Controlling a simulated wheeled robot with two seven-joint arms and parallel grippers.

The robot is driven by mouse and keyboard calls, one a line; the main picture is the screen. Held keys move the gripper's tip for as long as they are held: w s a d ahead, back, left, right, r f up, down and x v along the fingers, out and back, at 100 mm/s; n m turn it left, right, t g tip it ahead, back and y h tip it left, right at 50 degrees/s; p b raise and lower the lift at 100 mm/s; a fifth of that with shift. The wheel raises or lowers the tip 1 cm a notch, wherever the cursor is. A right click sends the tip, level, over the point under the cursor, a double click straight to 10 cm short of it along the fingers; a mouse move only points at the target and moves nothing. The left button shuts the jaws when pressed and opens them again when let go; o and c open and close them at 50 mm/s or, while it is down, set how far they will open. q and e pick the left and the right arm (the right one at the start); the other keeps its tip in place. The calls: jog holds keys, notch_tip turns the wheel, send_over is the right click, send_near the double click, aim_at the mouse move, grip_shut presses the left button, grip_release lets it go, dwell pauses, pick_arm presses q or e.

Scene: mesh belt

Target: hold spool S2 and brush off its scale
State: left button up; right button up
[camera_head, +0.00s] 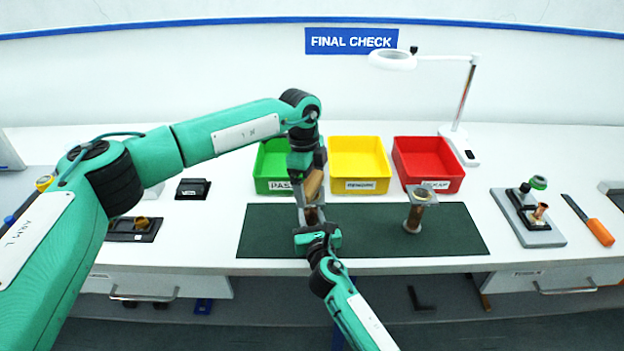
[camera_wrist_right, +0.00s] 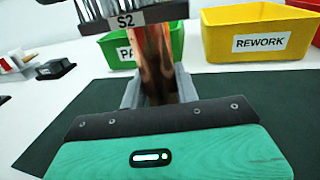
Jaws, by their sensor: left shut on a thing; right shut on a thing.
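Spool S2 (camera_wrist_right: 152,62) is a copper tube with a flange tagged "S2" in the right wrist view. My right gripper (camera_wrist_right: 158,88) is shut on its tube, with a grey finger on each side. In the head view, my right gripper (camera_head: 312,228) comes from below, over the green mat (camera_head: 270,235). My left gripper (camera_head: 306,172) reaches down from above, shut on a brush with a tan wooden handle (camera_head: 314,185). Dark bristles (camera_wrist_right: 92,10) show close to the spool's flange; I cannot tell if they touch it. Scale on the spool cannot be made out.
A second spool (camera_head: 413,212) stands upright on the mat's right part. Green (camera_head: 264,160), yellow (camera_head: 360,184) and red (camera_head: 429,184) bins line the back. A magnifier lamp (camera_head: 460,140), a grey fixture (camera_head: 530,228) and an orange-handled tool (camera_head: 600,232) are at right.

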pick_arm(q)
jog(key=shift+s+a, duration=0.35)
jog(key=shift+s, duration=0.45)
jog(key=shift+w+d, duration=0.35)
jog(key=shift+w, duration=0.5)
jog(key=shift+w+d, duration=0.35)
jog(key=shift+w, duration=0.5)
jog(key=shift+r, duration=0.1)
jog(key=shift+r, duration=3.4)
pick_arm(e)
jog(key=o, duration=1.2)
jog(key=shift+c, duration=0.2)
